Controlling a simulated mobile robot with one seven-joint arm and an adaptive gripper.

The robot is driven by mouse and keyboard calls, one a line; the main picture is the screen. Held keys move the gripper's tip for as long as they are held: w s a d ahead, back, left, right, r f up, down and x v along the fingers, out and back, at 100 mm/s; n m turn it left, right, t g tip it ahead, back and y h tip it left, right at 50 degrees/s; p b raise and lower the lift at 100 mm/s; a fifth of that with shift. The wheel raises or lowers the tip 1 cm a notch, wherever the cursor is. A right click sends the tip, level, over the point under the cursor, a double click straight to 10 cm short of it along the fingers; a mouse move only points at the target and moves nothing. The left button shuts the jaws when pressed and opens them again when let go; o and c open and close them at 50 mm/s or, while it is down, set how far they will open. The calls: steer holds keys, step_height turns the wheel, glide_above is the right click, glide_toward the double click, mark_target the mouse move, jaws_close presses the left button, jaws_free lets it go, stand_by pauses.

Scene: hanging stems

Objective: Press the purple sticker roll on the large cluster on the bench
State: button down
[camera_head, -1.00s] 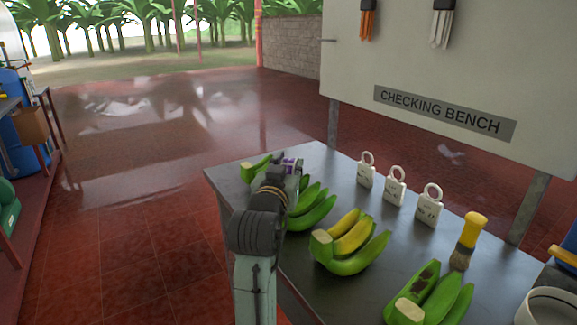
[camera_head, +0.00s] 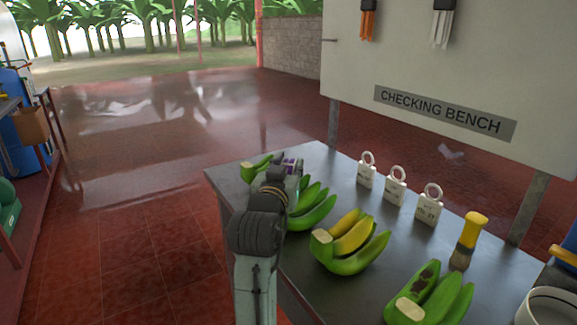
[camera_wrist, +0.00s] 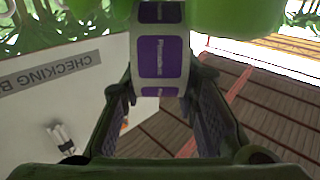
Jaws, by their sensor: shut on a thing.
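The purple sticker roll (camera_wrist: 161,57) is white with purple labels and sits between the fingers of my gripper (camera_wrist: 160,88) in the wrist view. My gripper is shut on it. In the head view a bit of the roll's purple (camera_head: 291,168) shows at the far left end of the bench. Green bananas (camera_wrist: 232,18) are right by the roll at the top of the wrist view; whether they touch I cannot tell. In the head view a green cluster (camera_head: 313,212) is partly hidden by my arm, with more green fruit (camera_head: 254,170) just left of my gripper.
A sign board (camera_head: 450,70) stands behind. The floor to the left is clear.

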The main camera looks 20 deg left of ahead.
steer(key=shift+f, duration=0.15)
step_height(320, 180, up, 7)
steer(key=p, duration=0.6)
steer(key=shift+r+p, duration=0.45)
steer(key=shift+r, duration=0.65)
